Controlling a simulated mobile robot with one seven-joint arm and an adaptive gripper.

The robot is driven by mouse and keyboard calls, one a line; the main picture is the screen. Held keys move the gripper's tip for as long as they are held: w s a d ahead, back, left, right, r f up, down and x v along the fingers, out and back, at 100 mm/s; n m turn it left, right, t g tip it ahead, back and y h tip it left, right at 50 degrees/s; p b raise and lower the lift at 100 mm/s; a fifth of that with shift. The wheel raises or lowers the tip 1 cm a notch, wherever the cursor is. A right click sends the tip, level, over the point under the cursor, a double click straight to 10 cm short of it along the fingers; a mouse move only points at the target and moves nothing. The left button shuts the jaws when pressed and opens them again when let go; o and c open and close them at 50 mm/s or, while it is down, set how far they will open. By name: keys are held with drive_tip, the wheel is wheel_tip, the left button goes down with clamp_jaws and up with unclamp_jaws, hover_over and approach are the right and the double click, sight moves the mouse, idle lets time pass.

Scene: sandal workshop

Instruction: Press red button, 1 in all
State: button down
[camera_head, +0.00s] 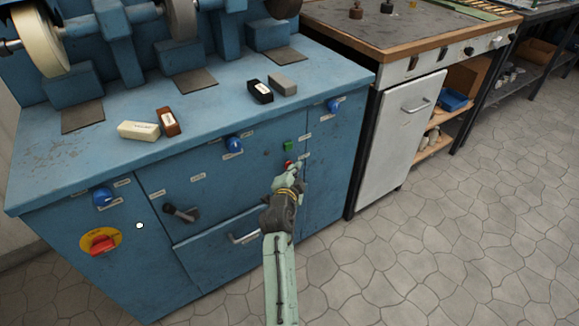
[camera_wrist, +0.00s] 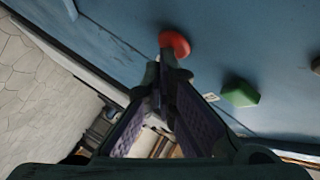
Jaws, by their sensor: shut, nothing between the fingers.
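The red button (camera_head: 288,164) is a small round knob on the front panel of the blue machine (camera_head: 215,200). It also shows in the wrist view (camera_wrist: 175,43), right beyond my fingertips. My gripper (camera_head: 294,172) is shut and empty, with its tips at the lower edge of the button in the head view. In the wrist view the fingertips (camera_wrist: 167,62) overlap the button's lower side. I cannot tell whether they touch it or whether it is pushed in.
A green button (camera_head: 288,146) sits close beside the red one. A red rotary switch on a yellow plate (camera_head: 101,241) and blue knobs are on the same front. A drawer handle (camera_head: 245,237) lies below left of my gripper. The floor (camera_head: 440,240) at right is clear.

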drive_tip(key=shift+s+d, duration=0.45)
drive_tip(key=shift+s, duration=0.2)
drive_tip(key=s+d, duration=0.1)
drive_tip(key=s, duration=0.1)
drive_tip(key=s+d+p, duration=0.1)
drive_tip(key=s+d, duration=0.1)
idle(0.4)
idle(0.5)
